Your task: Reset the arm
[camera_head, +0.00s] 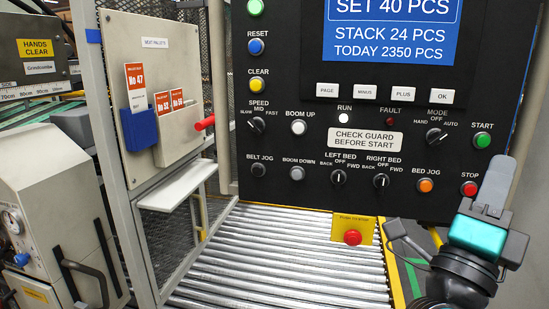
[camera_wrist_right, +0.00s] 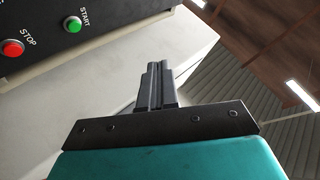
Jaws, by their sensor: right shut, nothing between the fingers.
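My right gripper (camera_head: 500,168) stands at the right of the head view, in front of the lower right of the black control panel (camera_head: 300,110). Its dark fingers point up and are shut with nothing between them. In the right wrist view the closed fingers (camera_wrist_right: 155,72) rise from the dark mount. They overlap the pale side of the panel's housing in that picture; I cannot tell the gap. The red STOP button (camera_head: 469,188) and green START button (camera_head: 482,141) are just left of the gripper in the head view. My left gripper is not in view.
A silver roller bed (camera_head: 260,250) runs below the panel, with a red push button (camera_head: 352,237) on a yellow box. A beige board (camera_head: 150,60) with red cards and a blue holder is at left. A beige machine (camera_head: 55,210) stands at the lower left.

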